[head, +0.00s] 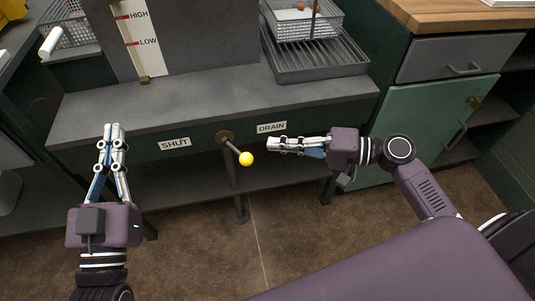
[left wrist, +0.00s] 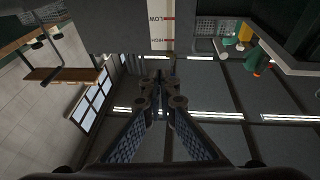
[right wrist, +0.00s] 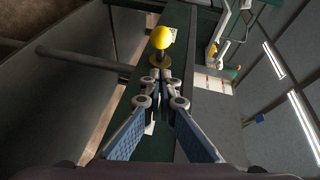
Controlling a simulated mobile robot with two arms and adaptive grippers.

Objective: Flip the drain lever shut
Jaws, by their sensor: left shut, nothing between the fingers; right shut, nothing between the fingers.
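The drain lever (head: 233,147) is a metal rod with a yellow ball knob (head: 246,159), on a brass pivot on the front of the grey bench. It slants down to the right, between the SHUT label (head: 175,144) on its left and the DRAIN label (head: 271,127) on its right. My right gripper (head: 270,144) is shut and empty, just right of the knob, its fingers pointing left. The right wrist view shows the yellow knob (right wrist: 162,37) ahead of the fingertips, apart from them. My left gripper (head: 114,127) is shut and empty at the bench's left front, away from the lever.
The grey bench top (head: 200,107) carries a gauge board with HIGH and LOW marks (head: 139,43) at the back. A wire basket (head: 305,25) stands on a grey rack (head: 315,62) at the right. A green cabinet (head: 431,122) is farther right. Space around the knob's left side is clear.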

